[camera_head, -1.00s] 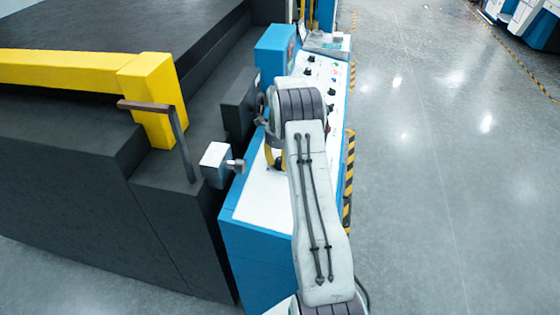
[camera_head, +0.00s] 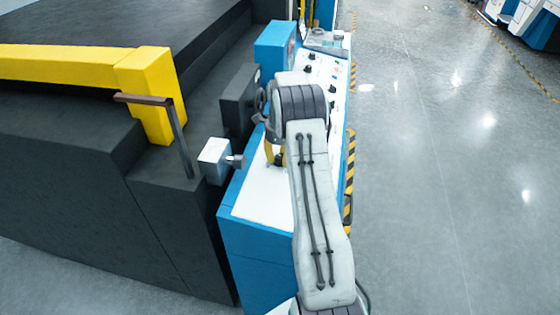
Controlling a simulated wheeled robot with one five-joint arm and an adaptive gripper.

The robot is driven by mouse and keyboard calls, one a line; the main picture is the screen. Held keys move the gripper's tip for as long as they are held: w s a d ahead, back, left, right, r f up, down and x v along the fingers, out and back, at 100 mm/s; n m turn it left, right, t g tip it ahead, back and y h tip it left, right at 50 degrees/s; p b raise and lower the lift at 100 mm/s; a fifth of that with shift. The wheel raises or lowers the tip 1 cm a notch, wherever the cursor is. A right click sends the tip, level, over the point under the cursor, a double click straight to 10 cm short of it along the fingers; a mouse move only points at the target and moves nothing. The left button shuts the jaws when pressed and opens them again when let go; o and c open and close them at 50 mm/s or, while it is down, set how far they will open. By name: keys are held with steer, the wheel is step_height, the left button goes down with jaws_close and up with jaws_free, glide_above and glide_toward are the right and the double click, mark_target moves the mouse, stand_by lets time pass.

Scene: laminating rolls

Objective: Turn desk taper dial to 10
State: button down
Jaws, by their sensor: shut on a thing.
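The control desk (camera_head: 262,203) has a white sloping top and blue sides and runs away from me in the head view. My grey arm crosses it and hides part of the top. A small yellow and dark part at the arm's far end, low over the desk, looks like my gripper (camera_head: 276,155). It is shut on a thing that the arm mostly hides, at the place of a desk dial. I cannot read the dial's scale or pointer. Several small dark knobs (camera_head: 308,69) show on the desk top beyond my arm.
A dark handwheel (camera_head: 262,101) on a dark box stands close left of my arm. A grey block with a short shaft (camera_head: 214,160) sits at the desk's left edge. A yellow beam (camera_head: 150,92) and a dark machine fill the left. The floor at right is clear.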

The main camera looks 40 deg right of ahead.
steer(key=n+b, duration=0.1)
steer(key=f+n+b, duration=0.1)
steer(key=b, duration=0.1)
steer(key=shift+s, duration=0.1)
steer(key=n+b, duration=0.1)
steer(key=n, duration=0.2)
steer(key=n+t+b, duration=0.1)
steer(key=n, duration=0.1)
steer(key=shift+r+b, duration=0.25)
steer(key=shift+b, duration=0.05)
steer(key=shift+n, duration=0.3)
steer(key=c, duration=0.8)
jaws_free()
steer(key=shift+r, duration=0.15)
steer(key=shift+c, duration=0.2)
steer(key=shift+r+h, duration=0.15)
steer(key=shift+h, duration=0.15)
step_height(320, 180, up, 12)
steer(key=s, duration=0.1)
steer(key=shift+a+f, duration=0.2)
steer(key=shift+a, duration=0.15)
steer(key=shift+s, duration=0.1)
